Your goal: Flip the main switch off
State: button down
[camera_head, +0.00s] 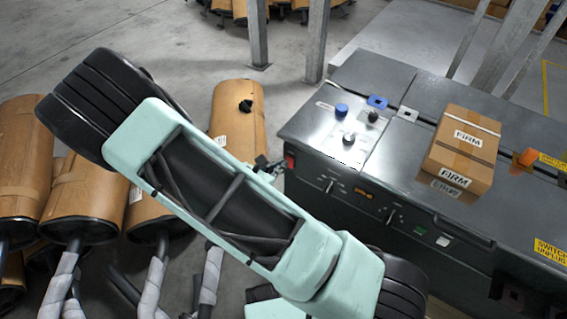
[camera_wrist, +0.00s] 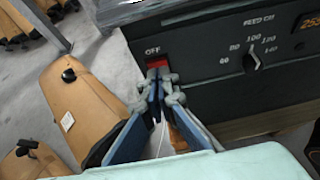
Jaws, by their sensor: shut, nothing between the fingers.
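The main switch is a red rocker (camera_wrist: 158,63) under an "OFF" label, on the dark front panel (camera_wrist: 200,55) of the machine. It also shows in the head view as a small red patch (camera_head: 290,161) at the panel's left end. My gripper (camera_wrist: 158,77) is shut and empty, with its fingertips at the lower edge of the switch. They hide its lower part. I cannot tell whether they touch it or which way the rocker is tilted. In the head view, my gripper (camera_head: 268,167) is just left of the switch.
A black knob (camera_wrist: 251,60) with a number scale sits right of the switch. A cardboard box (camera_head: 462,150) stands on the machine top, with blue and black knobs nearby. Wrapped brown mufflers (camera_head: 238,115) stand left of the machine. Metal posts (camera_head: 316,40) rise behind.

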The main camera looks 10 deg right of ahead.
jog(key=r+p+v, duration=0.1)
jog(key=p+v, duration=0.1)
jog(key=v, duration=0.9)
jog(key=shift+d+r+p, duration=0.2)
jog(key=shift+p, duration=0.1)
jog(key=shift+w, duration=0.2)
